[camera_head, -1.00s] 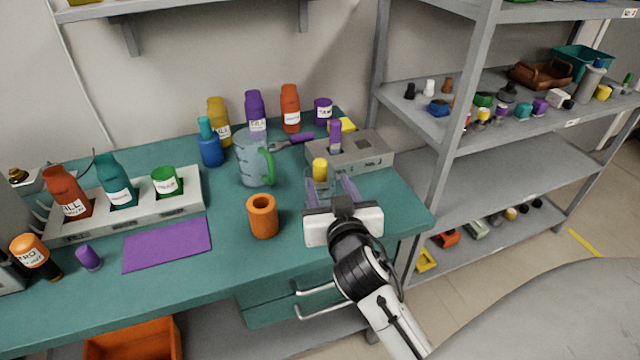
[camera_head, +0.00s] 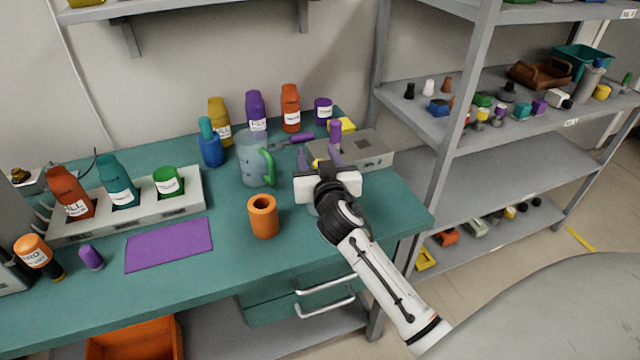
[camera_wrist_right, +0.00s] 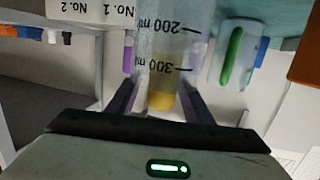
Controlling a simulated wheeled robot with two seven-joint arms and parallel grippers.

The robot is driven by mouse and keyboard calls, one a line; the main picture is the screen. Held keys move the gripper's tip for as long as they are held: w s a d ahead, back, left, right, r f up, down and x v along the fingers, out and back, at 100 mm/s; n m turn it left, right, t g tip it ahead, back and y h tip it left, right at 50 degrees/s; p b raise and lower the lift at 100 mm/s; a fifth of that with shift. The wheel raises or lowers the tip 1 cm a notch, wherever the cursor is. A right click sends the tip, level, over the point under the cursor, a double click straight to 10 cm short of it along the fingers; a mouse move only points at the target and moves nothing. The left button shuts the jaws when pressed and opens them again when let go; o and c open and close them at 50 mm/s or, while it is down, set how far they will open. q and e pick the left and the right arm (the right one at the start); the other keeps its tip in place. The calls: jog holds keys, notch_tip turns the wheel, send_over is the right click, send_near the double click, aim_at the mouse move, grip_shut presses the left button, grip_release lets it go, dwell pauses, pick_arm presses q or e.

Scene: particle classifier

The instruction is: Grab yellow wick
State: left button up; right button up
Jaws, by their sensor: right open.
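The yellow wick (camera_wrist_right: 160,102) shows in the wrist view through clear glass with 200 and 300 ml marks, a graduated beaker (camera_wrist_right: 172,45). In the head view only a small bit of the yellow wick (camera_head: 316,163) shows behind my right gripper (camera_head: 319,160). My right gripper is open. In the wrist view its fingers (camera_wrist_right: 160,90) stand on either side of the beaker and the wick. I cannot tell whether they touch the glass. The beaker is mostly hidden by the gripper in the head view. My left gripper is not in view.
A pitcher with a green handle (camera_head: 252,160) and an orange cup (camera_head: 263,216) stand left of the gripper. A grey block with a purple item (camera_head: 370,150) is behind it to the right. Bottles line the back. The teal table's front right (camera_head: 390,205) is clear.

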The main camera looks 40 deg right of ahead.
jog(key=shift+c, duration=0.4)
grip_shut()
